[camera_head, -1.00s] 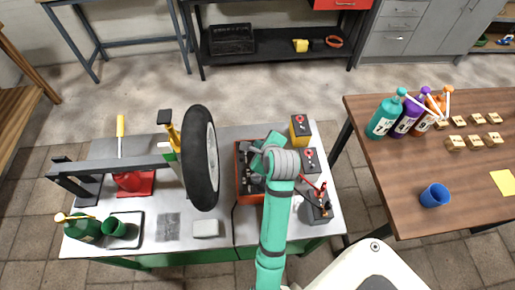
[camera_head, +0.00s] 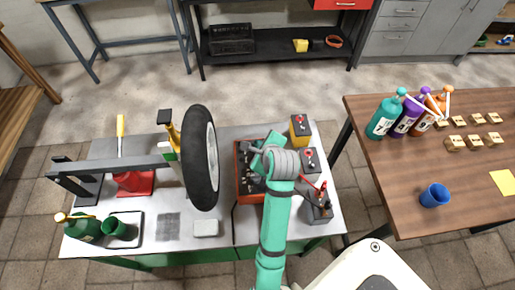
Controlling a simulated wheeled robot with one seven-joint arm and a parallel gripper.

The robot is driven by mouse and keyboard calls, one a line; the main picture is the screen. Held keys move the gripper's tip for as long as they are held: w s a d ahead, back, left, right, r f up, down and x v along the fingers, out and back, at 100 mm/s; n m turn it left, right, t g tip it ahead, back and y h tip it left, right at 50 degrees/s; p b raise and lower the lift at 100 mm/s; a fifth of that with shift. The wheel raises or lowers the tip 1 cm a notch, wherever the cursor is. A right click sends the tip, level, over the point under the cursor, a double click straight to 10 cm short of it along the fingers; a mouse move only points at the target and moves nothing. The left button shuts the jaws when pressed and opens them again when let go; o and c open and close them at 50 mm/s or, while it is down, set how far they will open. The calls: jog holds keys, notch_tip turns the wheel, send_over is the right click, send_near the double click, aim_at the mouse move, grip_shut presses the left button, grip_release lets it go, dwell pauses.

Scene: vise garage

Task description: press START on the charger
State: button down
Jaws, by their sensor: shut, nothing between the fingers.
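Which box is the charger is hard to tell at this size. A dark box with red and black parts on top (camera_head: 318,207) stands at the bench's right front; its START button cannot be made out. Behind it are a grey box with a red knob (camera_head: 310,160) and a yellow box with a dark top and red knob (camera_head: 300,128). My gripper (camera_head: 252,152) is shut and empty, over the red box (camera_head: 242,168) left of these boxes. My wrist and forearm hide part of the red box and the bench around it.
A wheel with a black tyre (camera_head: 200,158) stands left of my gripper, close to it. The metal bench (camera_head: 165,249) also holds a red base, green cups and a grey block. A wooden table (camera_head: 400,195) with bottles and a blue cup (camera_head: 434,196) is at right.

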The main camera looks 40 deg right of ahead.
dwell(0.7)
jog(key=shift+w+f, duration=0.1)
jog(key=shift+f, duration=0.3)
jog(key=shift+f, duration=0.45)
dwell(0.6)
jog(key=shift+r, duration=0.9)
jog(key=shift+r, duration=2.5)
